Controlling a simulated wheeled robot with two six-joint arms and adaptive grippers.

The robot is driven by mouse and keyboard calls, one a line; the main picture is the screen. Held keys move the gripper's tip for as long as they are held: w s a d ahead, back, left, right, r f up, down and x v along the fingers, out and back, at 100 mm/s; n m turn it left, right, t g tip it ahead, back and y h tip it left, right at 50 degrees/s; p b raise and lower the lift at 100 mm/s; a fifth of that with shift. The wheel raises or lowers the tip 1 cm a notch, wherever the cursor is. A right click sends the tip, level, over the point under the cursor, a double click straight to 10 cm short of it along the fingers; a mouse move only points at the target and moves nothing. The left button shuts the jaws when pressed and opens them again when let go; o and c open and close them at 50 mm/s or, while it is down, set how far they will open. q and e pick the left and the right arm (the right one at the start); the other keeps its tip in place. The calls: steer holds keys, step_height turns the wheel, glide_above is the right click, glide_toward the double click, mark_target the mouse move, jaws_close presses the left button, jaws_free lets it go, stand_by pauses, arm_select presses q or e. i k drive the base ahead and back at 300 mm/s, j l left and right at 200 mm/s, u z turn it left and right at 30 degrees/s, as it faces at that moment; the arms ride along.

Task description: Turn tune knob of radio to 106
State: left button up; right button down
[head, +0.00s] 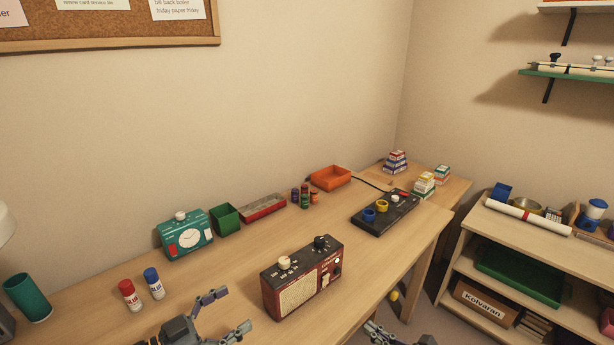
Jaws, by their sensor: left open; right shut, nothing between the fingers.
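The radio (303,287) is a dark red box with a cream speaker panel on its front, standing upright on the desk. A cream knob (285,262) and a black knob (321,242) sit on its top. The markings are too small to read, so I cannot tell the tuned number or which knob is the tune knob. My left gripper (228,312) is open and empty, left of the radio and apart from it. My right gripper (390,336) is shut and empty at the bottom edge, right of the radio and partly cut off.
A teal timer-like box (185,236), a green bin (225,217) and a black panel with knobs (386,213) stand behind the radio. Desk around the radio is clear.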

mark_target(284, 262)
steer(key=k+l, duration=0.55)
steer(key=l, duration=0.2)
steer(key=k+l, duration=0.6)
steer(key=l, duration=0.1)
